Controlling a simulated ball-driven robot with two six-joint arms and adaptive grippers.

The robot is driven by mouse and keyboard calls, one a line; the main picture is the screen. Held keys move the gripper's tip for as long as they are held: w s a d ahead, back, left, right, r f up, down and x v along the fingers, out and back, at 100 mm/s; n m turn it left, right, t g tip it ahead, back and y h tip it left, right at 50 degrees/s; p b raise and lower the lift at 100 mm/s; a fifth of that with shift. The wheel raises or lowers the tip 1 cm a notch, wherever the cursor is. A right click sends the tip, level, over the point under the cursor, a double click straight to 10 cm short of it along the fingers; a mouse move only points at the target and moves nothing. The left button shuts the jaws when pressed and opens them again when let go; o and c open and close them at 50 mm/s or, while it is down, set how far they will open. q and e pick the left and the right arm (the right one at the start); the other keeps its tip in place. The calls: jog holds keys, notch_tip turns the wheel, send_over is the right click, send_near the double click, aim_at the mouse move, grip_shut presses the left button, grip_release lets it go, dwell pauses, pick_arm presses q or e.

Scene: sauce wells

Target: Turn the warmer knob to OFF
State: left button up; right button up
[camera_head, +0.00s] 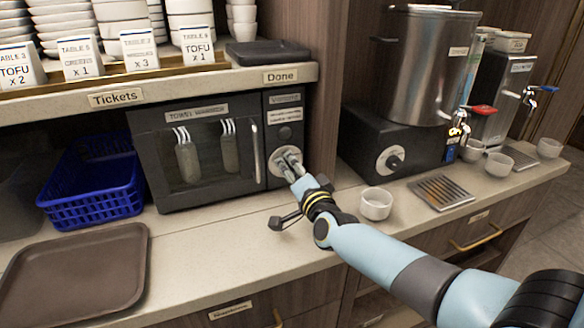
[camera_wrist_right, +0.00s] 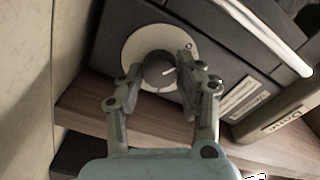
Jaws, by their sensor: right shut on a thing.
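The towel warmer (camera_head: 150,150) is a dark box with a glass door on the counter. Its warmer knob sits on a round pale dial low on the right-hand panel; the gripper mostly hides it in the head view. In the right wrist view the knob (camera_wrist_right: 158,74) is dark grey with a white pointer line, on the pale dial plate (camera_wrist_right: 133,45). My right gripper (camera_head: 289,163) reaches the panel from the front right. In the wrist view its fingers (camera_wrist_right: 165,82) are on both sides of the knob, shut on it. The dial's lettering is too small to read. My left gripper is not in view.
A blue basket (camera_head: 95,190) and brown tray (camera_head: 75,270) lie left. A white cup (camera_head: 376,204) stands near my right arm. A metal urn (camera_head: 425,70) on a black base with its own dial (camera_head: 391,161) stands right. Stacked bowls and ticket cards are above.

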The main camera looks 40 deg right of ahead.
jog(key=shift+f, duration=0.15)
jog(key=o, duration=1.1)
jog(key=shift+o, duration=0.2)
jog(key=v, duration=1.2)
